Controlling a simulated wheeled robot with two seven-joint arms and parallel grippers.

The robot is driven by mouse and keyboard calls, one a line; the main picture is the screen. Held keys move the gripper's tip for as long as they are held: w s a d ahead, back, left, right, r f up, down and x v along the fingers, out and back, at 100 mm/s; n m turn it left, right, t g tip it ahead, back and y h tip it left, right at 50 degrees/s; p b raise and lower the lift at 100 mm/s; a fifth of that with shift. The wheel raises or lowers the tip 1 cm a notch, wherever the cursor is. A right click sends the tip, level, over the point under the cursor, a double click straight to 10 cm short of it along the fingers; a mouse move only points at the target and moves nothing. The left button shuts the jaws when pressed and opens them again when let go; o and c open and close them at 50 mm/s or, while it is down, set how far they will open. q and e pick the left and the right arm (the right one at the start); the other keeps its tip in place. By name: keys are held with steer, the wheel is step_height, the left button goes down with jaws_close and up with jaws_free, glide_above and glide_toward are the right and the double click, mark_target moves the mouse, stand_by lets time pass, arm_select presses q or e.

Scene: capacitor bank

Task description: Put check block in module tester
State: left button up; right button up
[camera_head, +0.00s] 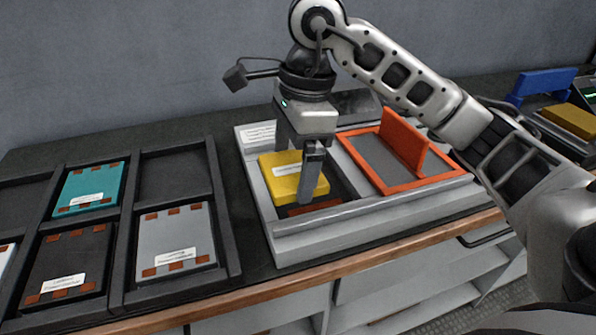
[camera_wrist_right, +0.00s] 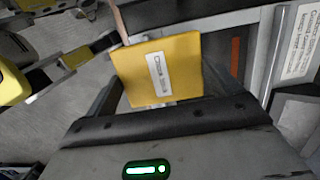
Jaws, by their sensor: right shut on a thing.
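The check block is a flat yellow block (camera_head: 293,177) with a small white label, at the left part of the grey module tester (camera_head: 330,232). It also shows in the right wrist view (camera_wrist_right: 158,72), tilted in the picture. My right gripper (camera_head: 312,180) comes down from above and is shut on the yellow block. The block is over the tester's left recess, and part of the recess shows beside and below it, with an orange-brown strip at its bottom. I cannot tell whether the block touches the recess. My left gripper is not in view.
An orange frame (camera_head: 445,182) with a raised orange flap stands on the tester's right part. Dark trays at the left hold a teal module (camera_head: 90,188), a dark module (camera_head: 70,262) and a grey module (camera_head: 176,243). Another yellow block (camera_head: 571,121) and a blue part (camera_head: 543,82) are at the far right.

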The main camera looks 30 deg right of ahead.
steer(key=w+d+f, duration=0.7)
steer(key=f, duration=0.1)
steer(key=shift+w+d, duration=0.25)
steer(key=shift+w, duration=0.05)
steer(key=shift+w+d+f, duration=0.1)
steer(key=shift+f, duration=0.1)
steer(key=shift+w+d+f+p, duration=0.1)
steer(key=shift+f+p, duration=0.05)
steer(key=shift+f, duration=0.75)
steer(key=shift+w+d+f+p, duration=0.1)
steer(key=shift+f+p, duration=0.05)
steer(key=shift+f, duration=0.7)
steer(key=shift+f, duration=0.1)
